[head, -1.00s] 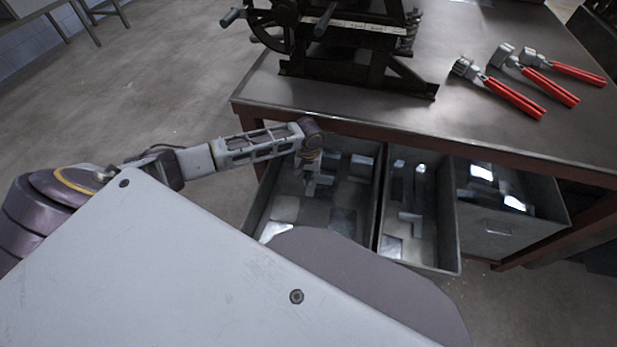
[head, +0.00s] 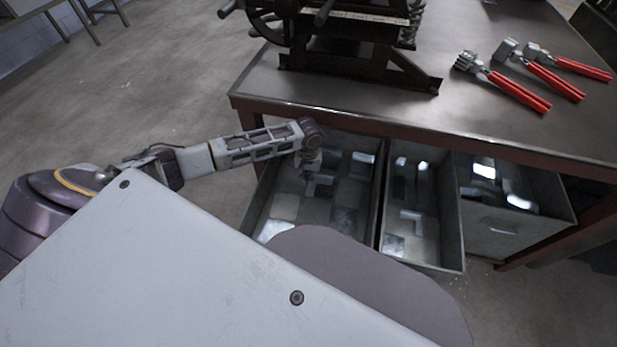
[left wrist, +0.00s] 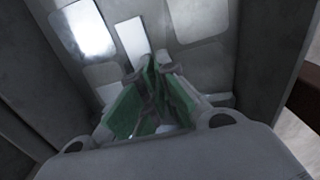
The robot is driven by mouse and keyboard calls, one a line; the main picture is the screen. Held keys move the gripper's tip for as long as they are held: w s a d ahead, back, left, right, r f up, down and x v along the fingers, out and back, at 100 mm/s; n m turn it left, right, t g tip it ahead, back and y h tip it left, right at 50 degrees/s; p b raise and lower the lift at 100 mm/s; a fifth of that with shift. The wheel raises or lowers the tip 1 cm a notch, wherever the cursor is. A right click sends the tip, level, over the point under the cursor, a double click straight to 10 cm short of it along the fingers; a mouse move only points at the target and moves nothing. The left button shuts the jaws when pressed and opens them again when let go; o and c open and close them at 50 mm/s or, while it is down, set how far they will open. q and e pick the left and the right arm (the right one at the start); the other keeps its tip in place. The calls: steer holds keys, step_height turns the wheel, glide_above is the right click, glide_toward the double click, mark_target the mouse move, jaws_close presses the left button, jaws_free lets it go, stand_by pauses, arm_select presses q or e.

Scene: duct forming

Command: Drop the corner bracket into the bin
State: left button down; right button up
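My left gripper (head: 311,184) points down inside the left of the open metal bins (head: 365,215) under the bench. In the left wrist view its green-padded fingers (left wrist: 153,70) come close together at the tips above the bin floor; I cannot tell whether they are shut or hold anything. Flat plates lie on that bin's floor, and a pale strip (left wrist: 131,42) shows beyond the fingertips. A pale L-shaped piece that looks like a corner bracket (head: 413,217) lies in the middle bin (head: 452,235). My right gripper is not in view.
The bench top (head: 480,130) carries a dark machine (head: 345,50) and several red-handled tools (head: 520,92). A third bin (head: 510,228) stands at the right with shiny pieces in it. My own pale body panel hides the lower left.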

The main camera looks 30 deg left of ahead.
arm_select(q)
steer(key=c, duration=2.2)
jaws_free()
steer(key=o, duration=0.6)
steer(key=shift+o, duration=0.2)
steer(key=shift+r, duration=3.75)
